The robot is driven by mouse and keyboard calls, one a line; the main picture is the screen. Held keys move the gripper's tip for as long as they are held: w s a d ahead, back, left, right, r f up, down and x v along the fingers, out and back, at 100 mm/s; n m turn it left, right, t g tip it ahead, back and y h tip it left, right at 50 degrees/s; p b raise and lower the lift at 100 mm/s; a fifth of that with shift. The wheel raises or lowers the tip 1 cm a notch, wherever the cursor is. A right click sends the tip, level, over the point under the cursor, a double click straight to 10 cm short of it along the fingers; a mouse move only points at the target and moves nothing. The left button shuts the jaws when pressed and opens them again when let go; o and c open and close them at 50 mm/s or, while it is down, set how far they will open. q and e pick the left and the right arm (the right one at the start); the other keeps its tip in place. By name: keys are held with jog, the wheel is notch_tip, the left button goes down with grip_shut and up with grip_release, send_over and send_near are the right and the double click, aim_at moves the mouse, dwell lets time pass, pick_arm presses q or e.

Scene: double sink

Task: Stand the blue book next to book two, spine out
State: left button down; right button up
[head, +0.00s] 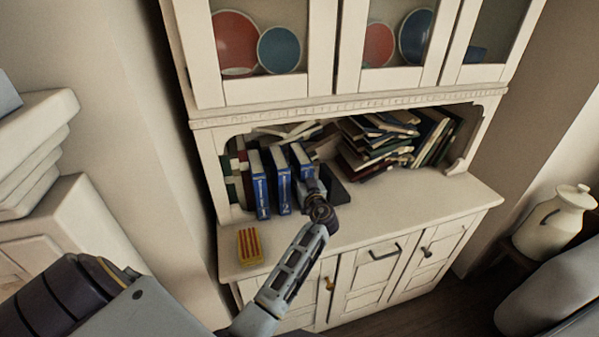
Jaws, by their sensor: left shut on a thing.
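Two blue books stand upright on the cabinet's counter at the left of the niche. The right one is book two (283,192), with a "2" on its spine; the left one is another numbered blue book (259,187). The blue book (301,158) stands upright just right of book two, its blue spine facing out. My left gripper (313,187) is shut on the blue book; it hides the lower spine. I cannot tell whether this book touches the counter or book two. My right gripper is out of view.
The counter (400,208) is clear at the front right. A yellow and red striped box (249,245) lies at its left front. A dark flat object (336,184) lies right of my gripper. Piled books (378,140) fill the niche behind and right.

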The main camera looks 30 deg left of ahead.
pick_arm(q)
jog(key=shift+d, duration=0.15)
jog(key=c, duration=1.3)
grip_release()
jog(key=o, duration=0.4)
jog(key=shift+s, duration=0.1)
jog(key=shift+r, duration=0.1)
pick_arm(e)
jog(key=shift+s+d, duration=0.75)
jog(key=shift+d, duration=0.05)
